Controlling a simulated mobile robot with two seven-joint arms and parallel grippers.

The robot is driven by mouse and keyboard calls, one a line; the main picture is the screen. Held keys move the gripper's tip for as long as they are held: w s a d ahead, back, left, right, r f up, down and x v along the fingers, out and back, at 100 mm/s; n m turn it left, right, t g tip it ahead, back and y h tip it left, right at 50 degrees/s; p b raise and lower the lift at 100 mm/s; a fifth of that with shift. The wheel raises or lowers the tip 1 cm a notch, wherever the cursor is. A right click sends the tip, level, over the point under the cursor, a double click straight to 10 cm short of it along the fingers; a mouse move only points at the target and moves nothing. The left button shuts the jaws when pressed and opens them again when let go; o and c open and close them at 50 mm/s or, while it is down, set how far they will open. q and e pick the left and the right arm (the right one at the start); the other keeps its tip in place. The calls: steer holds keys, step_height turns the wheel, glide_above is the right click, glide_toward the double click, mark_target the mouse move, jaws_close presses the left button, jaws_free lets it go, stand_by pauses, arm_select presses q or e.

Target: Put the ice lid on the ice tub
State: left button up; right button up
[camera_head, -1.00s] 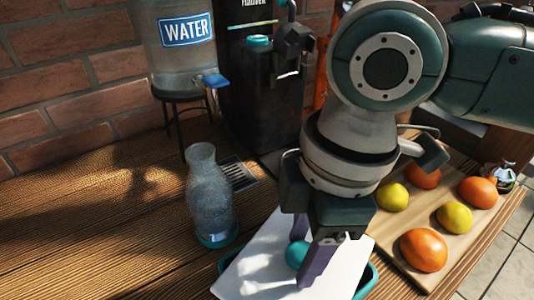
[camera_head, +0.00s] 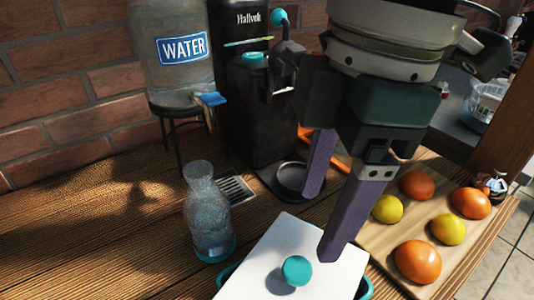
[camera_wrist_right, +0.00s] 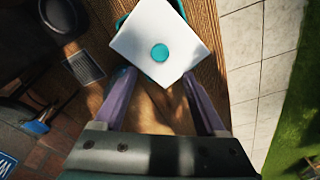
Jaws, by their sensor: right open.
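The ice lid (camera_head: 318,262) is a white square plate with a round teal knob (camera_head: 297,270). It lies over the teal ice tub (camera_head: 366,289), turned askew, so its corners stick out past the rim. The lid hides most of the tub. In the right wrist view the lid (camera_wrist_right: 140,43) lies beyond the fingertips, and a bit of the tub's teal rim (camera_wrist_right: 122,22) shows. My right gripper (camera_head: 318,225) is open and empty, above and behind the lid, its purple fingers clear of the knob. My left gripper is in neither view.
A glass carafe (camera_head: 208,215) stands left of the lid. Behind are a water dispenser (camera_head: 170,60) on a stand and a black machine (camera_head: 245,110). A board (camera_head: 390,240) with oranges and yellow fruit lies on the right. The table's left side (camera_head: 80,235) is clear.

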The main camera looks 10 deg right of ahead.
steer(key=s+a+f+m+t+y, duration=0.2)
steer(key=s+a+f+m+y, duration=0.15)
steer(key=a+m, duration=0.2)
steer(key=s+d+m, duration=0.1)
steer(key=s+d+f+m+t+h, duration=0.1)
steer(key=d+m, duration=0.1)
steer(key=s+d+f+m, duration=0.1)
steer(key=shift+d+h, duration=0.25)
steer(key=shift+d, duration=0.15)
steer(key=s+d+f+m+h, duration=0.2)
steer(key=s+d+m+h, duration=0.1)
steer(key=d, duration=0.5)
steer(key=shift+s+d+f+m, duration=0.35)
steer(key=shift+s+m, duration=0.5)
steer(key=shift+s, duration=0.4)
steer(key=shift+r, duration=0.15)
